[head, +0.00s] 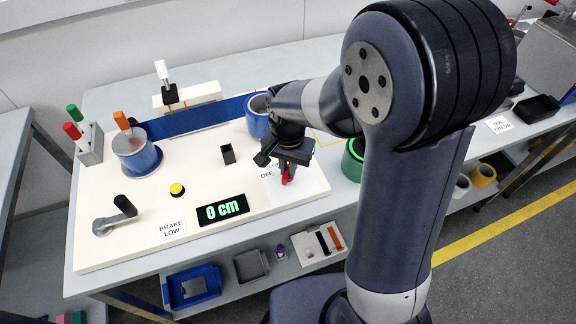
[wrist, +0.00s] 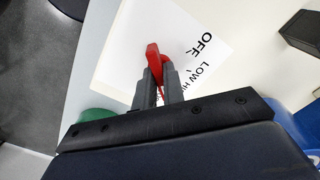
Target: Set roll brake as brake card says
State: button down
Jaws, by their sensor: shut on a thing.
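The roll brake lever is red (head: 286,177) and stands on a white label plate (head: 308,188) at the right part of the cream board. My gripper (head: 288,168) reaches down from above and is shut on the red lever, which also shows in the wrist view (wrist: 153,58) between my fingers (wrist: 159,84). The plate carries the words OFF, LOW and a partly hidden HIGH. I cannot tell which word the lever points at. The brake card (head: 172,228) lies at the front of the board and reads "BRAKE LOW".
A display (head: 222,209) reads "0 cm". A yellow button (head: 177,189), a crank (head: 115,214) and a blue roll (head: 137,158) with an orange handle stand to the left. A blue strip (head: 205,117) runs behind. A green roll (head: 352,163) sits right of the board.

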jog(key=n, duration=1.1)
jog(key=shift+n+b, duration=0.3)
jog(key=shift+n, duration=0.1)
dwell(0.4)
jog(key=c, duration=1.5)
grip_release()
jog(key=shift+r, duration=0.1)
